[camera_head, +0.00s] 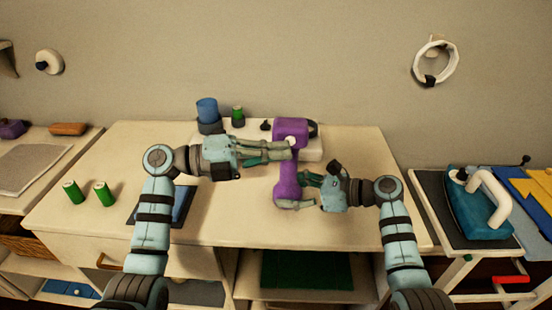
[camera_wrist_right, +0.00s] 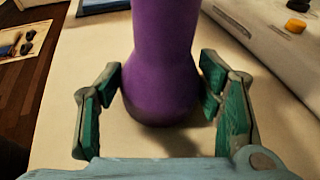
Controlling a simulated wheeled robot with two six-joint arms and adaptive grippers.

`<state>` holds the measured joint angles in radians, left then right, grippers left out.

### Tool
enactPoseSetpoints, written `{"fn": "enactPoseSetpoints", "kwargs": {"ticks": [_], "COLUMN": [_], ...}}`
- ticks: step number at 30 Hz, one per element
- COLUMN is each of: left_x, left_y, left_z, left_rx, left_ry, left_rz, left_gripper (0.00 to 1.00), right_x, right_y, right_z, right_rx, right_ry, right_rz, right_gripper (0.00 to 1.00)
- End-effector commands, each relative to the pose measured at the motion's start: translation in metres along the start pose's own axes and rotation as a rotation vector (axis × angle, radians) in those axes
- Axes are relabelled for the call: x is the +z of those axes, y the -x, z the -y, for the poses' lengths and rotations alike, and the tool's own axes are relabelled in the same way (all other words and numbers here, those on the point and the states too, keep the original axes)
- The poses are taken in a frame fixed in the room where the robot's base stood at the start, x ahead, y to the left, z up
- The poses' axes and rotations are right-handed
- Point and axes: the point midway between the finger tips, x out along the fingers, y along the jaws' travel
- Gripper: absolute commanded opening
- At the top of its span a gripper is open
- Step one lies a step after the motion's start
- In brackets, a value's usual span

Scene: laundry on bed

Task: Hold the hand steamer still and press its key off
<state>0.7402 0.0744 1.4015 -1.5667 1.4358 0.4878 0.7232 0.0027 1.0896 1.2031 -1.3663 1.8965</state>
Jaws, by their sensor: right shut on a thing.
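The purple hand steamer (camera_head: 289,180) is at the middle of the table in the head view, its head at the back and its handle toward me. A round white key (camera_head: 291,141) shows on the head. My right gripper (camera_head: 305,184) is shut on the handle from the right; in the right wrist view its green-padded fingers (camera_wrist_right: 162,100) lie on both sides of the purple handle (camera_wrist_right: 163,75). My left gripper (camera_head: 290,151) reaches in from the left, its fingers together and their tips at the steamer just below the white key. Whether they touch it is unclear.
A pale slab (camera_head: 313,150) lies behind the steamer. A blue cup (camera_head: 207,110) and a green cylinder (camera_head: 238,114) stand at the back. A teal iron (camera_head: 475,208) is on the right-hand stand. The table's front (camera_head: 240,228) is clear.

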Motion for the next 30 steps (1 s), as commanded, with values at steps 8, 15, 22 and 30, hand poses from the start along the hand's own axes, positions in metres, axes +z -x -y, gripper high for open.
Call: {"fn": "enactPoseSetpoints", "kwargs": {"ticks": [8, 15, 22, 30], "left_x": [-0.004, -0.040, -0.038, -0.039], "left_y": [0.001, 0.015, 0.073, 0.108], "left_z": [-0.001, -0.002, -0.002, -0.001], "left_rx": [0.001, 0.004, 0.005, 0.002], "left_ry": [0.000, -0.001, 0.002, 0.001], "left_rz": [0.002, 0.002, 0.003, 0.002], "left_gripper": [0.00, 0.00, 0.00, 0.00], "right_x": [-0.001, -0.001, -0.001, -0.001], "right_y": [0.000, 0.000, 0.000, 0.000], "right_z": [-0.001, -0.001, -0.001, 0.000], "right_rx": [0.002, 0.002, 0.002, 0.002], "right_ry": [0.000, -0.001, -0.001, -0.001], "right_rz": [-0.001, -0.002, -0.001, -0.001], "right_gripper": [0.45, 0.45, 0.45, 0.45]}}
